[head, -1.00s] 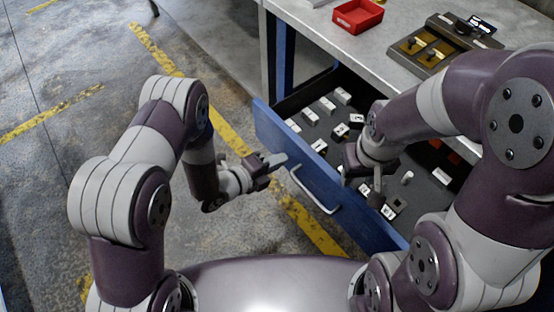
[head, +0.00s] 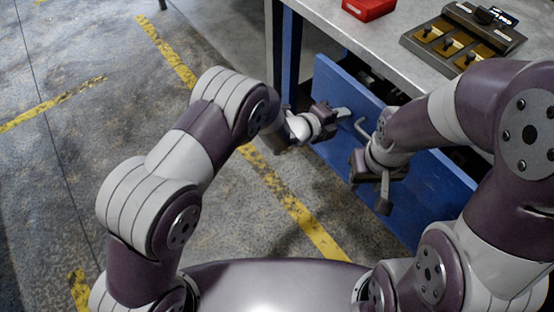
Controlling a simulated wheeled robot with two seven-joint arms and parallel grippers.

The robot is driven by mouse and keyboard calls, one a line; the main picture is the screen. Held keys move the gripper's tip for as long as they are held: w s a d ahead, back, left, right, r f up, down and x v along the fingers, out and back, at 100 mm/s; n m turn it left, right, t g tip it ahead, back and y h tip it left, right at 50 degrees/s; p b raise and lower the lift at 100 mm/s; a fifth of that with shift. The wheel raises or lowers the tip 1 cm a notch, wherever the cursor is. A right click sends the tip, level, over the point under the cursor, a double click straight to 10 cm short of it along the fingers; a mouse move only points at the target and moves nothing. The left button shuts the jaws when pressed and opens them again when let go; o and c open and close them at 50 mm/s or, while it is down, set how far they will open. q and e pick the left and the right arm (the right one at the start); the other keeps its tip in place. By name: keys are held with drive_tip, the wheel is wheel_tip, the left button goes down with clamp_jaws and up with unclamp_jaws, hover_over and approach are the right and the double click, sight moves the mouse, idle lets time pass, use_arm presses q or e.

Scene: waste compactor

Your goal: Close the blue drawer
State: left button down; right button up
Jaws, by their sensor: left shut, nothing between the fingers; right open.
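The blue drawer (head: 340,85) sits under the metal workbench at the right of the head view. Its front stands a little out from the bench, with a narrow dark gap behind its top edge. The grey bar handle (head: 361,128) is partly hidden by my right arm. My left gripper (head: 344,113) is shut and empty, its tips at the drawer front just left of the handle; I cannot tell whether they touch.
The workbench top (head: 400,40) holds a red bin (head: 368,8) and a dark tray with yellow panels (head: 455,40). A blue bench leg (head: 291,60) stands left of the drawer. The concrete floor with yellow lines (head: 290,200) is clear at the left.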

use_arm(q)
drive_tip(key=w+d+b, duration=0.1)
drive_tip(key=d, duration=0.1)
drive_tip(key=w+d+b, duration=0.1)
drive_tip(key=w+d, duration=0.1)
drive_tip(key=w+d+b, duration=0.1)
drive_tip(key=w+d, duration=0.1)
drive_tip(key=d, duration=0.1)
drive_tip(key=shift+w+d+b, duration=0.1)
drive_tip(key=shift+b, duration=0.2)
drive_tip(key=shift+r, duration=0.3)
drive_tip(key=shift+r, duration=0.1)
